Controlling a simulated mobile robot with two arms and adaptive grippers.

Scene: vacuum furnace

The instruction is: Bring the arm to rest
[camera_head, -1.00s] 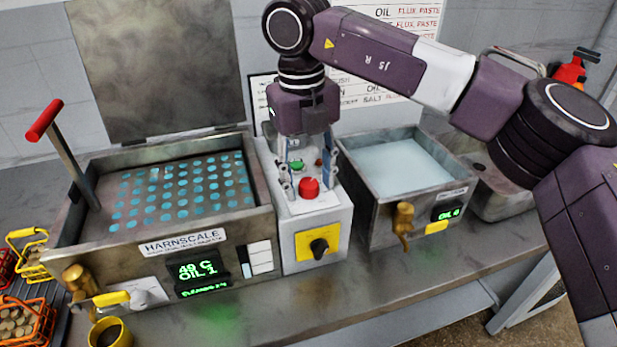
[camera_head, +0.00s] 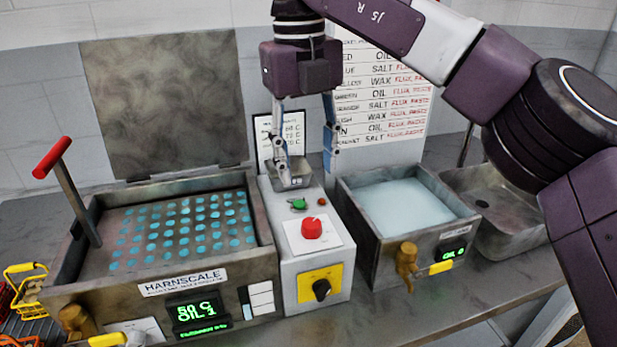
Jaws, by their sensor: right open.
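My right gripper (camera_head: 307,158) hangs from the right arm, pointing down. Its two fingers are spread wide apart with nothing between them. It is above and behind the grey control box (camera_head: 322,267), which has a red knob (camera_head: 312,228), a green button and a black switch on a yellow plate. The fingertips look clear of the knob. A small metal cup-like piece (camera_head: 292,178) shows at the back of the box, partly behind the left finger. My left gripper is not in view.
Left stands the Harnscale bath (camera_head: 100,283) with a perforated top, raised lid (camera_head: 165,100) and red-tipped lever (camera_head: 66,185). Right are an oil tank (camera_head: 375,240) with a brass tap and a sink (camera_head: 515,235). Wire baskets (camera_head: 25,280) sit at the left edge.

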